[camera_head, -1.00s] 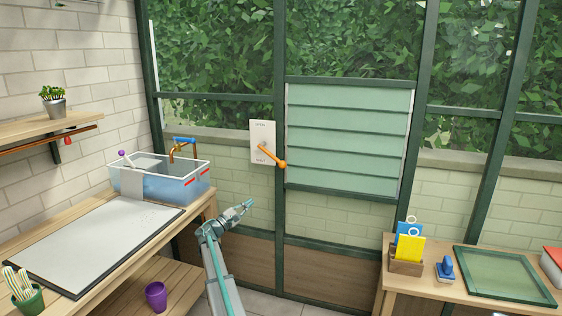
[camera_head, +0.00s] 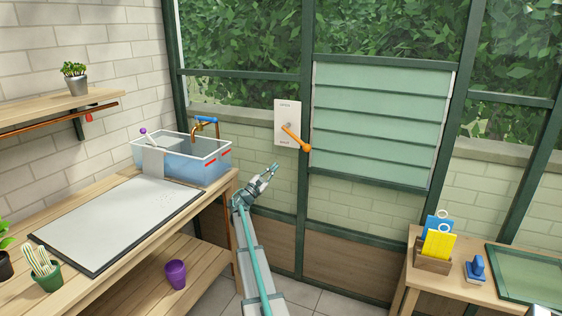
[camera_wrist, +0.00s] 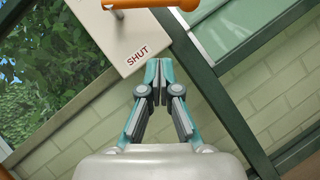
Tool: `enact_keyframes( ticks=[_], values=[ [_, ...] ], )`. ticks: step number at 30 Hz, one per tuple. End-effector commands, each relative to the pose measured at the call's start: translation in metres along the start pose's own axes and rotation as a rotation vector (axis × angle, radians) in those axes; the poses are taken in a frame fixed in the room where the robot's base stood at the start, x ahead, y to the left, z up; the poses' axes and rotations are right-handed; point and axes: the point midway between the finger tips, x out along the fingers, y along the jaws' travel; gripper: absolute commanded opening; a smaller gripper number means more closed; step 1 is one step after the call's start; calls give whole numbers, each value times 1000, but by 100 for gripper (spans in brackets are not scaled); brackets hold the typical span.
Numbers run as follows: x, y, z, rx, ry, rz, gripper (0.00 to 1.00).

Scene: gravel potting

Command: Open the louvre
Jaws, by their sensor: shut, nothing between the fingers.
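The louvre (camera_head: 374,118) is a pale green slatted panel in the dark green window frame; its slats lie flat and closed. To its left is a white plate (camera_head: 287,112) with an orange lever (camera_head: 297,139) that slants down to the right, its round knob at the lower end. In the wrist view the plate (camera_wrist: 130,38) reads "SHUT" near its lower edge, with part of the orange lever (camera_wrist: 150,4) at the top edge. My gripper (camera_head: 274,168) is shut and empty, below and left of the lever, apart from it. The gripper (camera_wrist: 159,62) points toward the plate in the wrist view.
A water tub (camera_head: 183,158) with a tap (camera_head: 206,124) stands on the left bench, beside a white board (camera_head: 120,222). The right table holds a wooden holder (camera_head: 433,262) with blue and yellow cards. The space before the lever looks clear.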

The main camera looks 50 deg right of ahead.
Motion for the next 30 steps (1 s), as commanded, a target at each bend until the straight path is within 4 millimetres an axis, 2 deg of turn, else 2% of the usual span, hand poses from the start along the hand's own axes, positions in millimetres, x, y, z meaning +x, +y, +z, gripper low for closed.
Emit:
enact_keyframes(
  ticks=[16,21,30],
  values=[
    [98,0,0,0,-3,-1,0],
    [110,0,20,0,-1,-1,0],
    [120,0,29,0,0,0,0]
  ],
)
